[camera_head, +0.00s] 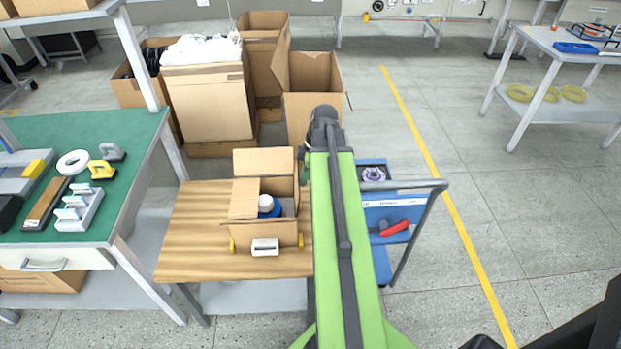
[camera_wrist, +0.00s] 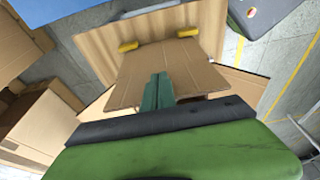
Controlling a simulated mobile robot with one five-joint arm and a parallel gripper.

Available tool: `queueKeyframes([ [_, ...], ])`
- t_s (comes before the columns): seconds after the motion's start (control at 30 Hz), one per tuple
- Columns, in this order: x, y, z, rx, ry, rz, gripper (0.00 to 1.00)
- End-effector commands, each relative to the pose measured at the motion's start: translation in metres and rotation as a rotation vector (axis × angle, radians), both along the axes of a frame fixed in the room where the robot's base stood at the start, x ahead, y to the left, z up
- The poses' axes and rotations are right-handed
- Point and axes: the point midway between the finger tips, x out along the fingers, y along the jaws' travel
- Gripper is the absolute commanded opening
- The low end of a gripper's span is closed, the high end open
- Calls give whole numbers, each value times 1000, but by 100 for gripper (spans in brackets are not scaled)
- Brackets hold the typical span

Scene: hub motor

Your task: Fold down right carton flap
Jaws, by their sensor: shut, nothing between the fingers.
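The open cardboard carton (camera_head: 277,234) stands on a small wooden table (camera_head: 190,232) in the head view. Its back flap (camera_head: 263,161) stands up, and its left flap (camera_head: 243,198) shows at the left side of the opening. A blue and white item (camera_head: 268,206) shows inside. The carton's right side is partly hidden by my green arm, so I cannot tell how the right flap sits there. In the wrist view, my gripper (camera_wrist: 158,90) is shut and empty, its teal fingers over or against a cardboard panel (camera_wrist: 135,72); contact is unclear.
Yellow blocks (camera_wrist: 128,45) sit by the carton on the table. A white object (camera_head: 265,247) is at the carton's front. A blue cart (camera_head: 384,215) with a red-handled tool stands right of my arm. Large boxes (camera_head: 208,100) stand behind; a green workbench (camera_head: 130,135) is at left.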

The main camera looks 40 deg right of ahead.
Motion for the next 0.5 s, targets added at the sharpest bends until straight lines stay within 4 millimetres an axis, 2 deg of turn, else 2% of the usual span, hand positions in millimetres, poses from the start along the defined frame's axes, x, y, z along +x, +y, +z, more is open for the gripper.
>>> queueKeyframes([
  [0.5, 28, 33, 0, 0, 0, 2, 0],
])
